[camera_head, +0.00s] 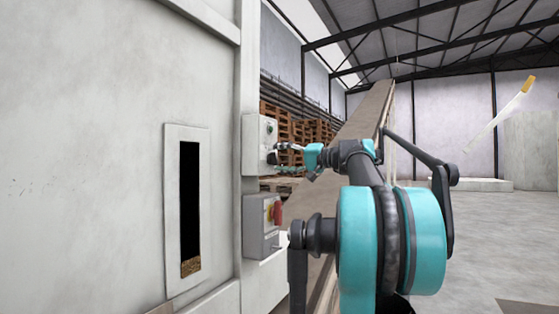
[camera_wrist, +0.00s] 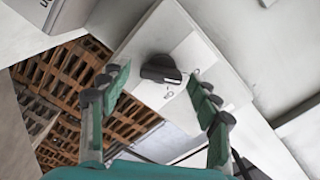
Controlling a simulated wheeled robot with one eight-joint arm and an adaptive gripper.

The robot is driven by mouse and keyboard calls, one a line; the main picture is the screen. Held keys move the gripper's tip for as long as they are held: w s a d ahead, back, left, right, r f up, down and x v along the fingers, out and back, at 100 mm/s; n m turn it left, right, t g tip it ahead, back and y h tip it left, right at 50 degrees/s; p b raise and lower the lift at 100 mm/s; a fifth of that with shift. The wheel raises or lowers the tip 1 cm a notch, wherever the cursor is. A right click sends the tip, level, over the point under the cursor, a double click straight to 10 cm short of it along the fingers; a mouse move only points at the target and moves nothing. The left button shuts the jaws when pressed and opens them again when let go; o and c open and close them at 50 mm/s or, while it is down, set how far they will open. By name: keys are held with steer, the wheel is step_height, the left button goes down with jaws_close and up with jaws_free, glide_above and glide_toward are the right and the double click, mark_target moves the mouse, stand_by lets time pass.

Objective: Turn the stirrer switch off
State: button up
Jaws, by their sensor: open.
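The stirrer switch looks to be the black rotary knob (camera_wrist: 160,69) on a pale control box (camera_wrist: 205,62), with small markings beside it. In the head view this appears to be the upper grey box (camera_head: 252,146) on the machine's edge, with a green spot near its top. My gripper (camera_wrist: 158,82) is open, its fingers on either side of the knob in the wrist view. A gap shows between each finger and the knob; how deep the fingertips reach is unclear. In the head view my gripper (camera_head: 284,153) is at the box's front, hiding the knob.
A lower grey box (camera_head: 257,240) with a red switch (camera_head: 276,213) sits just below. The machine wall (camera_head: 80,150) with a slot window fills the left. Wooden pallets (camera_head: 290,128) stand behind, and an inclined conveyor (camera_head: 365,115) rises behind my arm. Open floor lies right.

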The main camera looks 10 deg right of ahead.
steer(key=v, duration=1.2)
steer(key=shift+a+f, duration=0.1)
steer(key=s+a+f+g+h, duration=0.15)
steer(key=a+f, duration=0.25)
steer(key=f, duration=0.8)
steer(key=s+a+f+g+h, duration=0.1)
steer(key=a+f+g+h, duration=0.2)
steer(key=f, duration=0.9)
steer(key=s+a+f+g+h, duration=0.15)
steer(key=a+f, duration=0.35)
steer(key=f, duration=0.7)
steer(key=s+f+h, duration=0.2)
steer(key=s+f, duration=0.2)
steer(key=f, duration=0.3)
steer(key=s+f+g+h, duration=0.1)
steer(key=s+f, duration=0.4)
steer(key=f, duration=0.3)
steer(key=s+a+f+n+h, duration=0.1)
steer(key=s+f+h, duration=0.1)
steer(key=s+f, duration=0.3)
step_height(320, 180, down, 3)
steer(key=shift+f+g+h, duration=0.25)
steer(key=shift+g+h, duration=0.05)
steer(key=shift+g, duration=0.1)
steer(key=s+f, duration=0.1)
steer(key=s+d+f+h, duration=0.1)
steer(key=s+f, duration=0.1)
steer(key=s+d+f+h, duration=0.1)
steer(key=s+f, duration=0.1)
steer(key=shift+n, duration=0.4)
